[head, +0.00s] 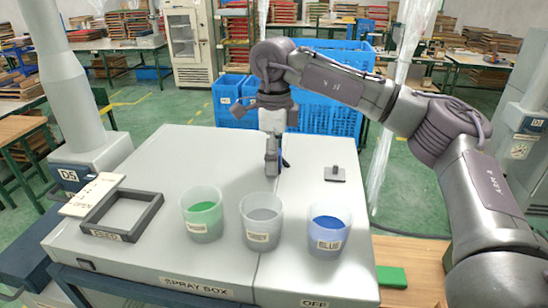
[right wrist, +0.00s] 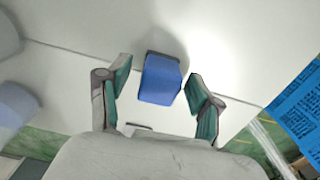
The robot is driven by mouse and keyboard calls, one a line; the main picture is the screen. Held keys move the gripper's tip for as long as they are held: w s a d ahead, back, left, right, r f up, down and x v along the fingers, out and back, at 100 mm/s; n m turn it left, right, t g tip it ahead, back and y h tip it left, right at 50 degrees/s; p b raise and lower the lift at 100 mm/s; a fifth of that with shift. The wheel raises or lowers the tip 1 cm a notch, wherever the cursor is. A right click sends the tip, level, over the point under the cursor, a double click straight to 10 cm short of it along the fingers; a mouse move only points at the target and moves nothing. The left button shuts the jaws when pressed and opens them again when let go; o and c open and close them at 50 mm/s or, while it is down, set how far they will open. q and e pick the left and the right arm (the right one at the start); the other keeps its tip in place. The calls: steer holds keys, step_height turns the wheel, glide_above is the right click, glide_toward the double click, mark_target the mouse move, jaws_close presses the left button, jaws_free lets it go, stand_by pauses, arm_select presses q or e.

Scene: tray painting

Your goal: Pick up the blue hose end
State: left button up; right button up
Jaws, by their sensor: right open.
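The blue hose end (right wrist: 161,80) stands out between the two fingers of my right gripper (right wrist: 158,72) in the right wrist view. The fingers are spread, with a gap on each side of it. In the head view my right gripper (head: 272,160) points down over the back of the spray box (head: 215,150). Only a thin dark-blue sliver of the hose end (head: 284,161) shows beside the fingers; the rest is hidden behind them. My left gripper is not in view.
Cups of green (head: 202,232), grey (head: 261,238) and blue (head: 328,248) paint stand along the box front. A dark square frame (head: 150,212) lies at left. A small dark plate with a knob (head: 334,177) lies right of the gripper. Blue crates (head: 335,120) stand behind.

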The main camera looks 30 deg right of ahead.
steer(key=shift+a, duration=0.1)
steer(key=c, duration=1.2)
steer(key=shift+o, duration=0.2)
steer(key=shift+r, duration=0.1)
